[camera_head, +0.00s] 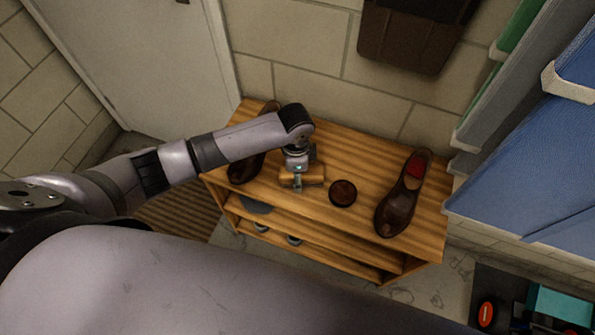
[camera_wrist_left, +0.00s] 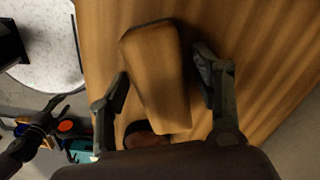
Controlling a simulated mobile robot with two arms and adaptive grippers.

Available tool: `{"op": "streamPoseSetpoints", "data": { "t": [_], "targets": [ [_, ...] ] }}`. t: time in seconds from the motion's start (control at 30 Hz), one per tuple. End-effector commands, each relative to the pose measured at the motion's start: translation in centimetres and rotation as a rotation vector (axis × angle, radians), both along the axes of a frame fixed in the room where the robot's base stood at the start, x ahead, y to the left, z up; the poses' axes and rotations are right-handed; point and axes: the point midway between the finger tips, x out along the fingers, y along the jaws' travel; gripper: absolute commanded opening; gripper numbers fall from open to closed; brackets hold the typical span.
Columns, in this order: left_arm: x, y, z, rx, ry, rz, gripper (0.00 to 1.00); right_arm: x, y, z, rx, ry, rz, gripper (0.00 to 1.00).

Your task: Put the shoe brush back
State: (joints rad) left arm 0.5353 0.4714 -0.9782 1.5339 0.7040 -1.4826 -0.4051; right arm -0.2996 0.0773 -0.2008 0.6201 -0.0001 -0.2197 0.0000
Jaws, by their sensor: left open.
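The shoe brush (camera_head: 315,174), a wooden block with rounded edges, lies on top of the wooden shoe rack (camera_head: 340,224). My left gripper (camera_head: 299,181) is over it, pointing down. In the left wrist view the brush (camera_wrist_left: 156,70) lies between the two spread fingers of the left gripper (camera_wrist_left: 162,70), slightly tilted, with a gap visible on both sides. Its bristles are hidden. A dark claw-like shape at the lower left of the wrist view looks like my right gripper (camera_wrist_left: 48,118); its opening is unclear.
A round dark tin (camera_head: 343,192) sits just right of the brush. A brown shoe (camera_head: 397,208) stands at the right end, another (camera_head: 245,168) at the left, partly behind my arm. A wall (camera_head: 300,95) is behind. Coloured items (camera_head: 487,314) lie lower right.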

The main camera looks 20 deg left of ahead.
Motion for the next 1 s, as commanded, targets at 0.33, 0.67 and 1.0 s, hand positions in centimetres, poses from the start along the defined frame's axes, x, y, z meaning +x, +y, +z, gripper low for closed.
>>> {"op": "streamPoseSetpoints", "data": {
  "t": [0.33, 0.67, 1.0],
  "targets": [
    [0.1, 0.0, 3.5, -0.001, -0.004, -0.002, 0.59, 0.0, -0.2, 0.5, -0.002, 0.001, 0.000, 0.40],
    [0.0, 0.2, 10.3, -0.001, -0.004, 0.000, 0.59, 0.0, -0.4, 1.0, -0.005, 0.000, 0.000, 0.40],
    [-0.1, 0.3, 12.4, 0.001, 0.000, 0.001, 0.59, 0.0, -0.4, 1.1, -0.004, 0.000, 0.000, 0.40]
  ]
}}
